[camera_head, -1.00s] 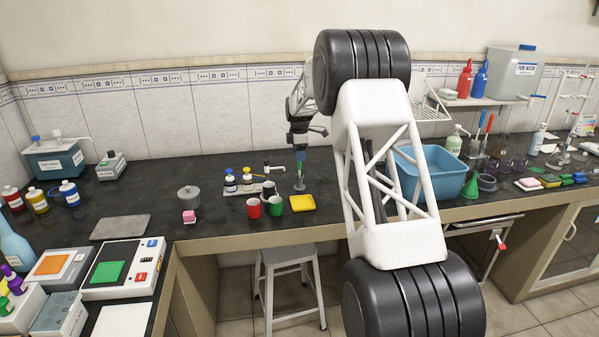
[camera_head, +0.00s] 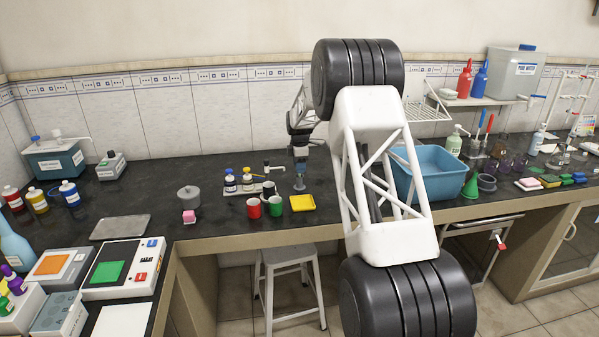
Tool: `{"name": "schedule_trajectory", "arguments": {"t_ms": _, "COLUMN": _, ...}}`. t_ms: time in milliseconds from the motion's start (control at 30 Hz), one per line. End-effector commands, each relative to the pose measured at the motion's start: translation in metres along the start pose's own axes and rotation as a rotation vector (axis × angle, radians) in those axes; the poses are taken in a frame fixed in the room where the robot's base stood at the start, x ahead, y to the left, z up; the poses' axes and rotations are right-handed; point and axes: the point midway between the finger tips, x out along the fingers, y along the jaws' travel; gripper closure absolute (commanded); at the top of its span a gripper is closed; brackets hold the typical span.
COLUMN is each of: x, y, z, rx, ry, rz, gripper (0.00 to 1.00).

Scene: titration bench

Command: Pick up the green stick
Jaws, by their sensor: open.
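My gripper (camera_head: 300,161) points down over the black bench, left of my large white arm link. Its fingers are small and dark here, and the gap between them is hard to make out. Directly under it is a small grey stand (camera_head: 299,183) with a round foot. The green stick cannot be made out now; the gripper covers the space above the stand where a green upright piece showed before. Whether the stick is between the fingers cannot be seen.
Small bottles (camera_head: 230,181) stand just left. A blue basin (camera_head: 430,174) is at right. The bench left of the bottles has free room.

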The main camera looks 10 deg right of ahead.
Motion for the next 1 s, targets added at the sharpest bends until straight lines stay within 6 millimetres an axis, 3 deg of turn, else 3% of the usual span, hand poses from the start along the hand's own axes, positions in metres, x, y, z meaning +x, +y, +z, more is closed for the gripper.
{"name": "schedule_trajectory", "arguments": {"t_ms": 233, "x": -0.0001, "y": 0.0, "z": 0.0, "rx": 0.0, "ry": 0.0, "rz": 0.0, "gripper": 0.5}}
{"name": "schedule_trajectory", "arguments": {"t_ms": 567, "x": -0.0001, "y": 0.0, "z": 0.0, "rx": 0.0, "ry": 0.0, "rz": 0.0, "gripper": 1.0}}
{"name": "schedule_trajectory", "arguments": {"t_ms": 1000, "x": -0.0069, "y": 0.0002, "z": 0.0, "rx": 0.0, "ry": 0.0, "rz": 0.001, "gripper": 1.0}}
